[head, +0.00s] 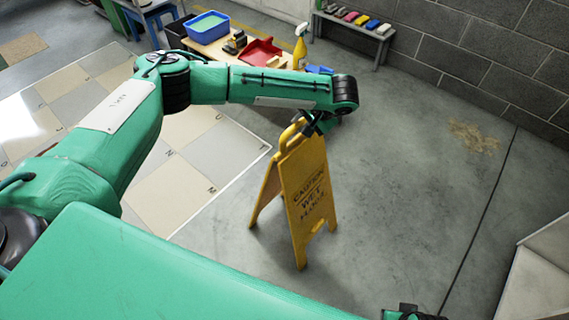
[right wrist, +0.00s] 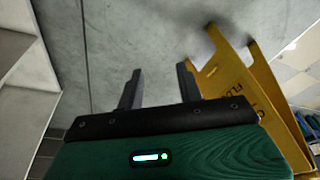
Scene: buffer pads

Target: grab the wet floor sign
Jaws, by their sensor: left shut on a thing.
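The yellow wet floor sign (head: 308,200) stands upright with its two panels spread on the grey floor in the head view. Its lettering reads caution, wet floor. My left gripper (head: 310,124) is at the sign's top and shut on its handle; the arm partly hides the fingers. In the right wrist view, the sign (right wrist: 245,90) shows at the right. My right gripper (right wrist: 158,88) is open and empty, with its two fingers apart and bare floor between them. The sign is to the right of those fingers, apart from them.
A low table (head: 232,52) at the back holds a blue tub (head: 205,27), a red dustpan (head: 262,52) and a yellow spray bottle (head: 300,47). A bench (head: 345,30) with several coloured pads stands by the block wall. A white unit (head: 540,275) is at the right. Floor right of the sign is clear.

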